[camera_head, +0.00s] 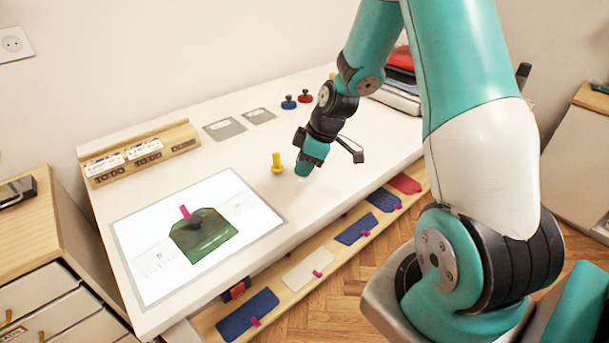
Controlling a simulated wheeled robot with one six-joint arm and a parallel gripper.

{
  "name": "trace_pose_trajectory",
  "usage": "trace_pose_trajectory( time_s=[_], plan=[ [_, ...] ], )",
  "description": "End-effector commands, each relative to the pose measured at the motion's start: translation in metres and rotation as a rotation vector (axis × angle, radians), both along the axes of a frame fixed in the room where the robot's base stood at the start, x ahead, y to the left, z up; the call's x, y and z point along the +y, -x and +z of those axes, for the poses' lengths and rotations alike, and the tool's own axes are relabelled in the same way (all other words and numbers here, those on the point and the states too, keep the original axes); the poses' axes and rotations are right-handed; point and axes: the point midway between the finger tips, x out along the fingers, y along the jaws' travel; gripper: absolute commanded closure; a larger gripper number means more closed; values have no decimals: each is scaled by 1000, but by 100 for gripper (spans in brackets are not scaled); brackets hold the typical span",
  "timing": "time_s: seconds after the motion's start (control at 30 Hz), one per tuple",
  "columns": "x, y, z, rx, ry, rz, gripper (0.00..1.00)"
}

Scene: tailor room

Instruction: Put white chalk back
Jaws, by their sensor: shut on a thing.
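My gripper (304,166) is low over the white table (335,200), right of a yellow peg-shaped piece (277,163). It is shut on a small pale thing at its tip, which looks like the white chalk; the fingers and the chalk's outline are hard to make out against the white top. I cannot tell whether the chalk touches the table. A wooden holder (183,143) with white labels and dark slots stands at the table's left back edge.
A lit screen panel (130,250) showing a green shape lies at front left. Blue (289,103) and red (305,97) pieces and two grey squares (225,129) are at the back. A shelf with coloured patches (310,270) runs below the front edge.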

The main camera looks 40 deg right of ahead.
Motion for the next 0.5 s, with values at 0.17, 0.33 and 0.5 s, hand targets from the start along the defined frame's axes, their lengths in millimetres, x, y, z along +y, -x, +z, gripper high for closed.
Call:
trace_pose_trajectory(
  time_s=[0.17,0.33,0.5],
  plan=[
    [-1,1,-22,5,-1,-3,100],
    [-1,1,-40,2,0,-4,100],
    [-1,0,-40,-1,0,-4,100]
  ],
)
